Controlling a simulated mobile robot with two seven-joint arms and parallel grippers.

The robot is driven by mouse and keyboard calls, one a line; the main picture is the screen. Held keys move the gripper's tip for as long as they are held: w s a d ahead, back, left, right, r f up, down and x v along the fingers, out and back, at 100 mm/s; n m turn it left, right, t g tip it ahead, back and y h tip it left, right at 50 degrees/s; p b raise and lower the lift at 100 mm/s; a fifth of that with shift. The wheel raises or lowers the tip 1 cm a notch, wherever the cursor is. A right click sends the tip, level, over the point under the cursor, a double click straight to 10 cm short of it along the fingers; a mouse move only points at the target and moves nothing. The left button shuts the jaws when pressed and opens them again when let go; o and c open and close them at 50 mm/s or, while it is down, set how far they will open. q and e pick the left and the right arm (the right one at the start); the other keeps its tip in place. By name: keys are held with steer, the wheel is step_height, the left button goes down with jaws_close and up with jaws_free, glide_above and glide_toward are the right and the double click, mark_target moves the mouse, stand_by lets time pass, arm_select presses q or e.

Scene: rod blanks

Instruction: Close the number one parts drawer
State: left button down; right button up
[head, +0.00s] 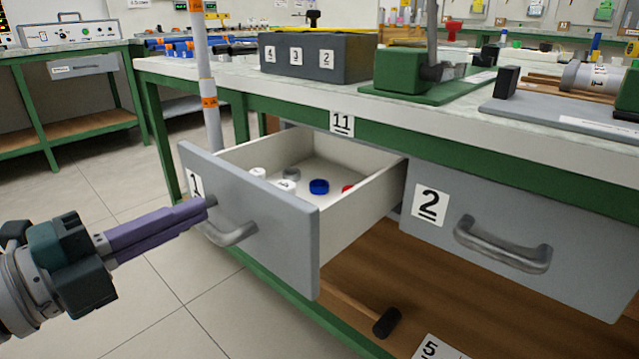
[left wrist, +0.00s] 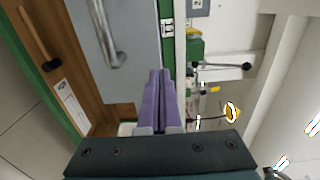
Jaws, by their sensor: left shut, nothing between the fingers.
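The number one drawer (head: 268,230) is pulled out from the bench. Its grey front carries a "1" label and a bar handle (head: 232,235). Small white, grey, blue and red round parts lie inside. In the left wrist view, the drawer front (left wrist: 133,60) and its handle (left wrist: 110,42) show turned sideways. My left gripper (head: 208,204) is shut and empty, its purple fingers pointing at the drawer front near the handle. In the left wrist view the fingertips (left wrist: 160,73) overlap the front's edge; I cannot tell whether they touch. My right gripper is not in view.
The number two drawer (head: 520,235) beside it looks closed. A mallet (head: 386,322) lies on the wooden shelf below. A grey box (head: 318,60) and a green vise (head: 400,72) stand on the bench. A striped pole (head: 207,95) rises behind the drawer's left side. The floor at left is clear.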

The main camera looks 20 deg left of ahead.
mark_target(253, 185)
arm_select(q)
steer(key=b+x, duration=0.1)
steer(key=x, duration=0.5)
steer(key=shift+w+d, duration=0.1)
steer(key=shift+w, duration=0.1)
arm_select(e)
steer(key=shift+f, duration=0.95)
